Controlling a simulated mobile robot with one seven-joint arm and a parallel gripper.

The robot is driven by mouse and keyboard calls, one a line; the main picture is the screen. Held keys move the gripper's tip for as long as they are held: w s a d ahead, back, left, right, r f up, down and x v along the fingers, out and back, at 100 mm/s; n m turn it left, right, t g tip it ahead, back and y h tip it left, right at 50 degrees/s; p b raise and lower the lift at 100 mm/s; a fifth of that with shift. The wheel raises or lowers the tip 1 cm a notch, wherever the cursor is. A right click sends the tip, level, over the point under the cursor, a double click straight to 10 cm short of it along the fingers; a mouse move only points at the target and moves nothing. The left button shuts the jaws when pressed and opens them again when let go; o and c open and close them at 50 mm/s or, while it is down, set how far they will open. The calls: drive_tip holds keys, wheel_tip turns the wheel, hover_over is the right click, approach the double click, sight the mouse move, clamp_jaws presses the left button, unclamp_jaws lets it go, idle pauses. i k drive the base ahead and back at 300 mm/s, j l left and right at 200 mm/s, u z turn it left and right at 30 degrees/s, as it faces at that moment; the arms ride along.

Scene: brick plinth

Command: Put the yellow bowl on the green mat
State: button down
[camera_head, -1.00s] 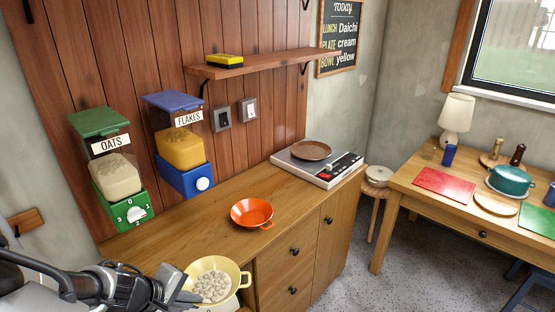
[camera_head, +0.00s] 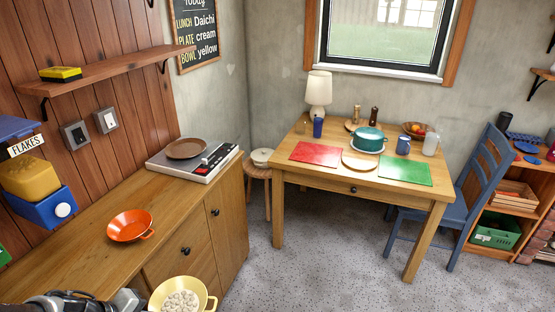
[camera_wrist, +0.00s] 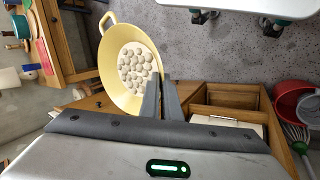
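The yellow bowl (camera_head: 186,281) is at the bottom of the head view, by the front of the wooden counter. It holds several pale round pieces and also shows in the wrist view (camera_wrist: 109,45). My gripper (camera_wrist: 163,97) is shut on the bowl's rim; in the head view only a small part of it shows at the bottom edge. The green mat (camera_head: 405,169) lies flat and bare at the front right of the wooden table, well away from the bowl.
On the table (camera_head: 346,184) are a red mat (camera_head: 316,153), a round board (camera_head: 359,161), a teal pot (camera_head: 368,139), a blue mug (camera_head: 403,144), a jug (camera_head: 431,143) and a lamp (camera_head: 319,92). A blue chair (camera_head: 465,200) stands at its right. Grey floor lies between counter and table.

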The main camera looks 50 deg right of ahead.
sight(407, 169)
drive_tip(key=i+l+z, duration=0.1)
drive_tip(key=l+z, duration=0.4)
drive_tip(key=l, duration=0.35)
drive_tip(key=i+l+z, duration=0.3)
drive_tip(key=l+z, duration=0.15)
drive_tip(key=l, duration=0.3)
drive_tip(key=i+l+z, duration=0.35)
drive_tip(key=l+z, duration=0.15)
drive_tip(key=l, duration=0.2)
drive_tip(key=i+l+z, duration=0.95)
drive_tip(key=i+j, duration=0.05)
